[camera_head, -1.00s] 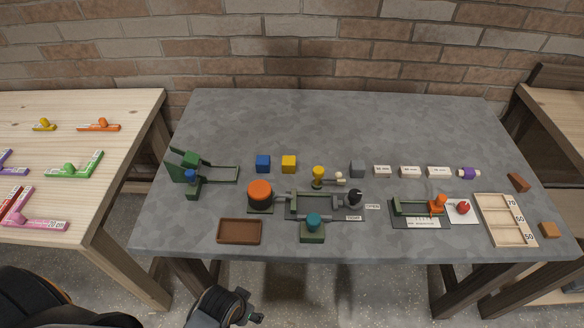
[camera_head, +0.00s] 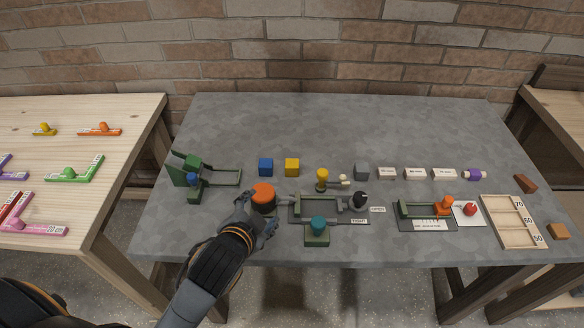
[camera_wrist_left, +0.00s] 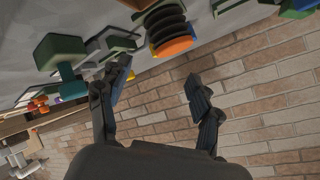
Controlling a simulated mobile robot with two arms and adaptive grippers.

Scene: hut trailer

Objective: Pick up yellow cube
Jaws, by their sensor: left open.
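The yellow cube (camera_head: 292,167) sits on the grey table (camera_head: 330,120) near its middle, just right of the blue cube (camera_head: 266,167). My left gripper (camera_head: 258,215) is over the front of the table, by the orange-topped round device (camera_head: 263,197), nearer to me than the yellow cube and apart from it. In the left wrist view my left gripper (camera_wrist_left: 160,95) has its fingers spread with nothing between them. The brown tray seen earlier is hidden behind my left arm. My right gripper does not show.
A green device with a teal knob (camera_head: 317,231) stands right of my left gripper. A yellow-knobbed piece (camera_head: 322,178) and a grey cube (camera_head: 361,172) stand right of the yellow cube. The table behind the cubes is clear, up to a brick wall (camera_head: 300,50).

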